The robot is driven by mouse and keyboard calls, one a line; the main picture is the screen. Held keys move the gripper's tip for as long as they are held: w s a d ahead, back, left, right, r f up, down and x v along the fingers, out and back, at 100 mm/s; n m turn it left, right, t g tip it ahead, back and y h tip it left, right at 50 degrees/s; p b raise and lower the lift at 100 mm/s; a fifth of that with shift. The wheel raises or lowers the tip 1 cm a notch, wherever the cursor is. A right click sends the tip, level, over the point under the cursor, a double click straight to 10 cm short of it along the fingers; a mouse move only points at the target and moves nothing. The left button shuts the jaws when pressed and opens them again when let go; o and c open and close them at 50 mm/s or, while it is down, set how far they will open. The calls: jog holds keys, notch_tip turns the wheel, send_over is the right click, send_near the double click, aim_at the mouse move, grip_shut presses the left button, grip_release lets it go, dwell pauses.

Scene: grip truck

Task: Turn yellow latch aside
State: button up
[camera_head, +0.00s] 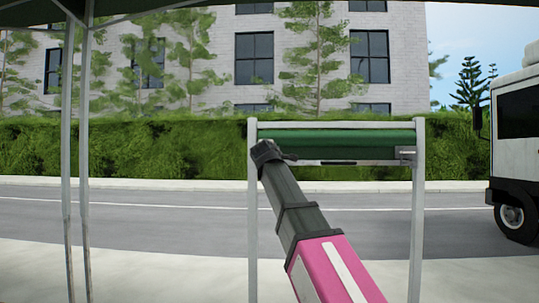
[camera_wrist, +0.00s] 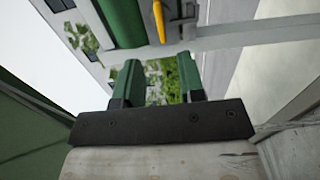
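The yellow latch (camera_wrist: 159,20) shows as a narrow upright strip at the top edge of the wrist view. It sits beside a green roller (camera_wrist: 122,20) on a grey frame. I cannot make it out in the head view, where my arm covers the frame's left end. My gripper (camera_wrist: 158,72) has two green fingers with a clear gap between them, and nothing is held there. The latch appears beyond the fingertips and apart from them, roughly in line with the gap. In the head view my gripper (camera_head: 284,156) is at the frame's upper left.
The grey frame has a left post, a right post (camera_head: 416,220) and the green roller (camera_head: 340,139) across its top. A small grey bracket (camera_head: 405,153) is at its right end. Thin poles (camera_head: 75,150) stand at left. A truck (camera_head: 515,130) is on the road at right.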

jog(key=w, duration=1)
jog(key=shift+d, duration=0.2)
grip_shut()
